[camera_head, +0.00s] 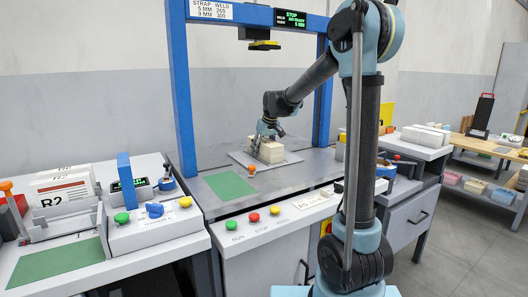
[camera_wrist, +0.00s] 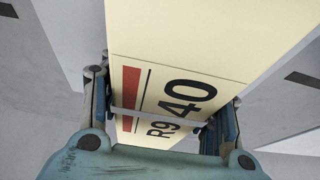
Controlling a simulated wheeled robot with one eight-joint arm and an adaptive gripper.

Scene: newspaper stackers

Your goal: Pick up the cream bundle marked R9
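The cream bundle (camera_head: 267,151) lies on a light grey plate (camera_head: 291,160) under the blue frame of the strapping bench. In the wrist view the cream bundle (camera_wrist: 195,50) fills the middle, with "R9", a large "40" and a red bar on its face, and a thin grey band across it. My gripper (camera_head: 268,130) is down at the bundle in the head view. In the wrist view the fingers of my gripper (camera_wrist: 165,115) stand on either side of the bundle, close to its edges. Whether both press on it cannot be told.
The blue frame (camera_head: 180,90) stands around the bundle, with a yellow-and-black head (camera_head: 264,45) above. A green mat (camera_head: 229,185) lies in front on the bench. A white bundle marked R2 (camera_head: 64,190) stands in a holder at left. White stacks (camera_head: 426,136) lie at right.

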